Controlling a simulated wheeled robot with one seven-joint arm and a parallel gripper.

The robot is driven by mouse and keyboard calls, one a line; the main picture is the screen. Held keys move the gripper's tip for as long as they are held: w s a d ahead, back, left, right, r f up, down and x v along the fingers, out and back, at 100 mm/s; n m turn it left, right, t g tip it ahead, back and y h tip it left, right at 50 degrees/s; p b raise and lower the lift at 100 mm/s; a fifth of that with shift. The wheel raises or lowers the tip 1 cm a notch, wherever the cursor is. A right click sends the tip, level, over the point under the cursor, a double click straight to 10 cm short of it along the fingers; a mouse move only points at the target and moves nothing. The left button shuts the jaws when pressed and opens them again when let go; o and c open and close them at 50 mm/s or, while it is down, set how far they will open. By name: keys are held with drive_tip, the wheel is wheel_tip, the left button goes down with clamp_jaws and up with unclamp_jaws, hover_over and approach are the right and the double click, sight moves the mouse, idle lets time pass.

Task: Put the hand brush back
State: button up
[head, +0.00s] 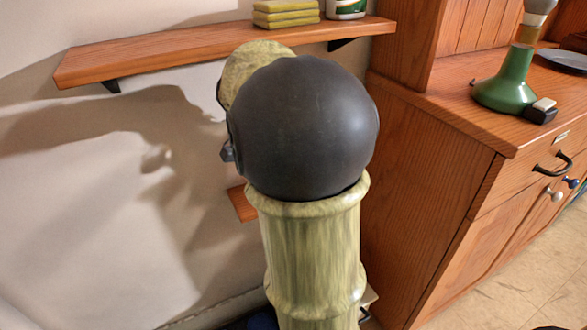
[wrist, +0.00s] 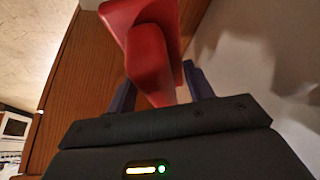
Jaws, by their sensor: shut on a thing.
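In the wrist view, a smooth red piece, which looks like part of the hand brush (wrist: 150,60), sits between the dark blue fingers of my gripper (wrist: 160,88). The fingers are shut on it. No bristles show. In the head view my own arm fills the middle, and neither my gripper nor the brush can be made out there.
A wooden wall shelf (head: 180,49) carries a stack of yellow-green blocks (head: 286,13) and a white and green container (head: 346,8). A wooden cabinet (head: 440,150) stands at the right, with a green lamp base (head: 507,82) on top. Pale wall is bare at the left.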

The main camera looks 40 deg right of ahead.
drive_tip(key=shift+w+d, duration=0.15)
drive_tip(key=shift+d, duration=0.55)
drive_tip(key=shift+d, duration=0.3)
drive_tip(key=f+b, duration=0.3)
drive_tip(key=shift+d+f, duration=0.2)
drive_tip(key=shift+d, duration=0.1)
drive_tip(key=shift+f, duration=0.15)
drive_tip(key=o, duration=1)
